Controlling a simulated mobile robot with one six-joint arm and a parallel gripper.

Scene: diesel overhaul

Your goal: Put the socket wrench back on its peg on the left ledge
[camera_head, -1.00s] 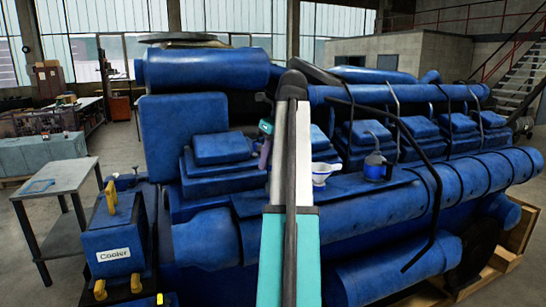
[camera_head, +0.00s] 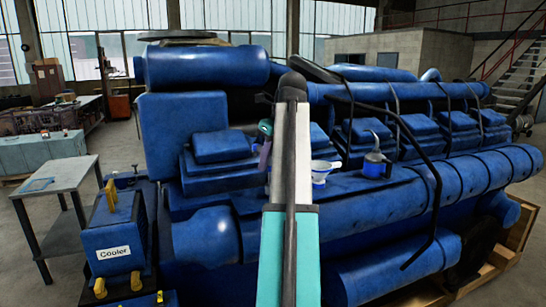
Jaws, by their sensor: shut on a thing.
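I cannot make out the socket wrench in this view. My arm stands upright in front of the engine and hides what lies behind it. My gripper is not visible. A small teal and purple part (camera_head: 264,145) shows just left of the arm. I cannot tell whether it is part of my wrist or a separate thing. A ledge (camera_head: 126,180) runs along the engine's left end, with a small dark upright piece (camera_head: 135,169) on it. I cannot tell whether that is the peg.
The large blue engine (camera_head: 215,195) fills the middle. A white funnel (camera_head: 324,167) and a blue jug (camera_head: 374,166) stand on it, right of my arm. The cooler (camera_head: 112,235) is at front left. A grey table (camera_head: 68,172) stands farther left, with open floor around it.

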